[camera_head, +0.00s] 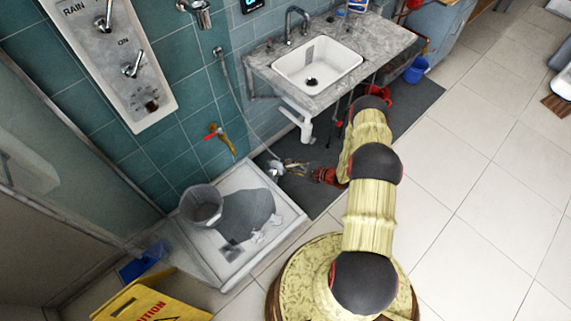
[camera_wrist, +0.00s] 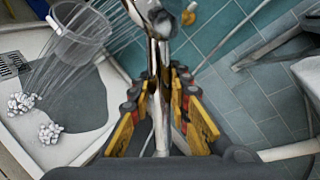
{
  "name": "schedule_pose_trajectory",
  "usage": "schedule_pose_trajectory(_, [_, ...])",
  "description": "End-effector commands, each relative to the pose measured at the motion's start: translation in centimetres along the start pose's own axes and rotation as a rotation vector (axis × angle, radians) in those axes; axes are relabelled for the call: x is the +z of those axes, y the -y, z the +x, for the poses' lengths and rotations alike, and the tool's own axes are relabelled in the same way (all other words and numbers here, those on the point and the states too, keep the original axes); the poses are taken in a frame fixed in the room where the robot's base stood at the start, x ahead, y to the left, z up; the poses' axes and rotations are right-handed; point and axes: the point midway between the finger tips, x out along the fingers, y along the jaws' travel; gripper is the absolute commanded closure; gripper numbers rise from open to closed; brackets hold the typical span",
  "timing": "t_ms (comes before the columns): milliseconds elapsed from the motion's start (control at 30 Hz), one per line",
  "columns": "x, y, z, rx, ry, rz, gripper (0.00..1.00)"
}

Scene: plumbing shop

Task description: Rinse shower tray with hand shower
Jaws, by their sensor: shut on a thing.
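My gripper (camera_head: 298,168) is shut on the silvery hand shower (camera_wrist: 158,24), which has a hose running up to the wall. In the wrist view my gripper's yellow and black fingers (camera_wrist: 160,92) close around its handle. Pale water streaks fan from its head down-left over the tray. The white shower tray (camera_head: 288,222) has a dark grey patch (camera_head: 245,213), perhaps water, and a drain grate (camera_head: 231,252). Two white clumps (camera_wrist: 22,103) (camera_wrist: 50,133), like foam, lie beside the patch. My gripper is beyond the tray's right edge in the head view.
A translucent grey bucket (camera_head: 202,206) stands in the tray near the tiled wall. A yellow caution sign (camera_head: 150,304) is in front-left of the tray. A sink counter (camera_head: 375,45) and a brass tap (camera_head: 220,138) are beyond.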

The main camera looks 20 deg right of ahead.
Motion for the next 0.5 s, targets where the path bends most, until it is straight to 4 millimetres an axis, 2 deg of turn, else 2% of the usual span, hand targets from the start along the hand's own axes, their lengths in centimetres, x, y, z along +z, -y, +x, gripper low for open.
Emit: schedule_pose_trajectory(500, [-0.2,-0.7,-2.0,-0.001,0.0,0.001,1.0])
